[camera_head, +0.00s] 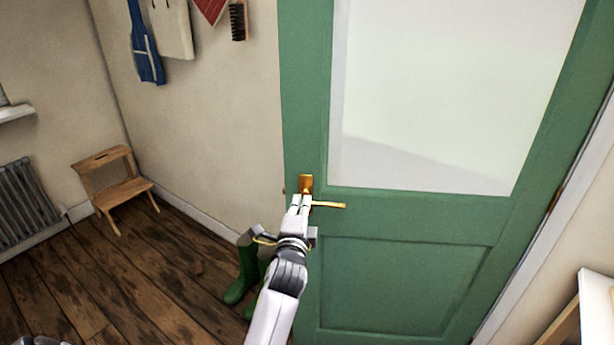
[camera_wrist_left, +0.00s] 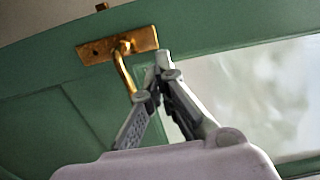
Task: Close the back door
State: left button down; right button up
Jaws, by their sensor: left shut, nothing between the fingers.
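The back door (camera_head: 400,262) is green with a large frosted pane (camera_head: 440,95) and a lower panel. It stands open into the room, with its hinged edge on the right and its free edge on the left. Its brass handle (camera_head: 328,204) sits near the free edge; the handle (camera_wrist_left: 126,72) and its plate also show in the left wrist view. My left gripper (camera_head: 300,203) is shut and empty, with its fingertips beside the handle, close to the door face. Whether they touch the lever is unclear. In the left wrist view, my left gripper (camera_wrist_left: 156,76) has its fingertips together.
Green boots (camera_head: 243,270) stand on the wooden floor by the wall, left of the door and partly behind my arm. A wooden step stool (camera_head: 115,187) and a radiator (camera_head: 25,205) stand further left. Pale furniture (camera_head: 597,305) is at the lower right. The floor between is mostly clear.

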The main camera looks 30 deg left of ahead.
aim_at(308, 173)
pick_arm(q)
jog(key=p+x, duration=0.2)
jog(key=x, duration=0.9)
jog(key=shift+w+a, duration=0.1)
jog(key=shift+w, duration=0.15)
pick_arm(e)
notch_tip(308, 173, up, 3)
jog(key=shift+w+d+f, duration=0.1)
jog(key=shift+f, duration=0.1)
